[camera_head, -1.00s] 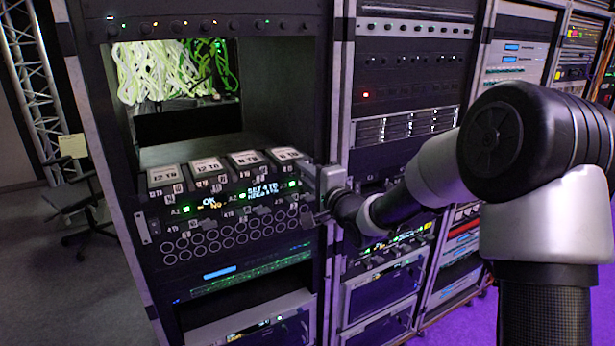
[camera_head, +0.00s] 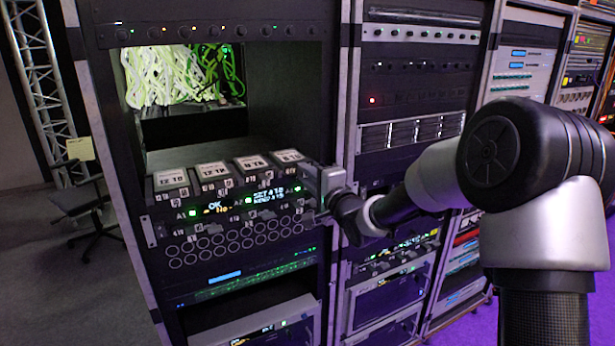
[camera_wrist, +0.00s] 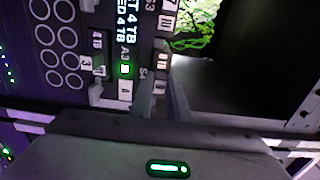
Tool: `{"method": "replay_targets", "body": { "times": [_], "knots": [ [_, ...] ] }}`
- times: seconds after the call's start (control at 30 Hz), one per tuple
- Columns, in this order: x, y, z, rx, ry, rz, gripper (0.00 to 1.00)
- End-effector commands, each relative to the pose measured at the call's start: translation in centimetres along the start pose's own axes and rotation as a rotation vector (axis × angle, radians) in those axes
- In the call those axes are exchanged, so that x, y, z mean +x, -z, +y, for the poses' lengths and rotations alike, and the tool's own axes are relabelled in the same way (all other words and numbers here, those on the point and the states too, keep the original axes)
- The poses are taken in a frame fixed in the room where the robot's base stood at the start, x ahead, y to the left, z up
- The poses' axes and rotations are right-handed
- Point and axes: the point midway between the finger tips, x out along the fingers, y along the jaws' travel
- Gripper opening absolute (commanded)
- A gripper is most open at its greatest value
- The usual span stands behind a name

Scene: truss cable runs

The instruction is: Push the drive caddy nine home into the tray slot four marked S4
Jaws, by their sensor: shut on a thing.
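The drive tray (camera_head: 150,232) sits in the left rack, with a row of caddies topped by white TB labels. At its right end is the rightmost caddy (camera_head: 289,157), apparently drive caddy nine, in the slot marked S4; the S4 mark (camera_wrist: 143,73) shows in the wrist view. My gripper (camera_head: 314,182) is at the front right corner of the tray, shut on this caddy's front end. Its fingertips are mostly hidden, and how deep the caddy sits cannot be told. My gripper's body, with a green lamp, fills the bottom of the wrist view.
Ring-shaped ports (camera_head: 225,243) lie below the tray front. Above the tray is an open bay with green and white cables (camera_head: 180,75) at the back. A chair (camera_head: 92,205) stands at left.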

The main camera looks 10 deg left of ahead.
Motion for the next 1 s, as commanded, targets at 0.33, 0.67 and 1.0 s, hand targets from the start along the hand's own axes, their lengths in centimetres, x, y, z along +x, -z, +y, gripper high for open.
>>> {"method": "replay_targets", "body": {
  "times": [0.33,0.67,1.0],
  "knots": [
    [0.6,0.0,-0.1,0.000,0.004,0.000,0.37],
    [0.3,0.0,0.1,0.000,-0.002,0.001,0.37],
    [-5.6,0.1,0.1,-0.001,-0.001,0.003,0.37]
  ]
}}
